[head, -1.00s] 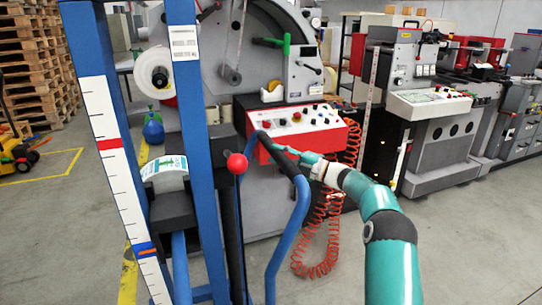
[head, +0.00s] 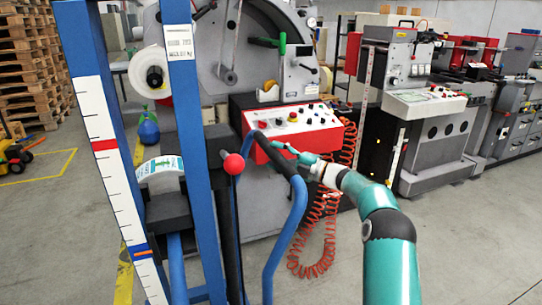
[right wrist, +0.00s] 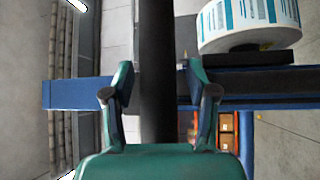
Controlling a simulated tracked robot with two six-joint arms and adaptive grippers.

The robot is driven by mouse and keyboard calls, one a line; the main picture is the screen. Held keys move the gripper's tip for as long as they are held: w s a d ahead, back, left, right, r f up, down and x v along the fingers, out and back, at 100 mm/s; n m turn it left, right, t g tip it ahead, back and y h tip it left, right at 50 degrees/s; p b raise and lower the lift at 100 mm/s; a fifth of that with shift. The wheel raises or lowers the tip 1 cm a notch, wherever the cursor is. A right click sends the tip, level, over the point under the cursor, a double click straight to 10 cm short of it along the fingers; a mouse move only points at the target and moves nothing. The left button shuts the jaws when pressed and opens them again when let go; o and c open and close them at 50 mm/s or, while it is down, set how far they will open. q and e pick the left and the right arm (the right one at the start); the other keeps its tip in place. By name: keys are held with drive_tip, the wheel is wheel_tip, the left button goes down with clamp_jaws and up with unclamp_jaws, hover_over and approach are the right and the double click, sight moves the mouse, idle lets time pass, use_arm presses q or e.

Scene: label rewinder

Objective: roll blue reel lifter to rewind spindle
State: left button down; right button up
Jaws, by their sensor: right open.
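The blue reel lifter (head: 183,120) stands upright close in front of me at left, with a scale strip on its left post. A label reel (head: 160,172) rests on its dark carrier; the reel also shows in the right wrist view (right wrist: 250,22). The lifter's blue push handle (head: 291,236) has a black grip. My right gripper (head: 284,149) is at the upper part of this handle. In the right wrist view its fingers (right wrist: 158,82) are apart, with a black bar running between them. My left gripper is out of view. I cannot tell which spindle is the rewind one.
Behind the lifter stands the grey machine with a red control panel (head: 290,132), a white roll (head: 149,72) and a dark hub (head: 229,76). A coiled red hose (head: 322,235) hangs at its side. Pallets (head: 35,65) stand at far left. Floor at right is clear.

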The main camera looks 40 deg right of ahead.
drive_tip(key=v, duration=1.1)
idle(0.6)
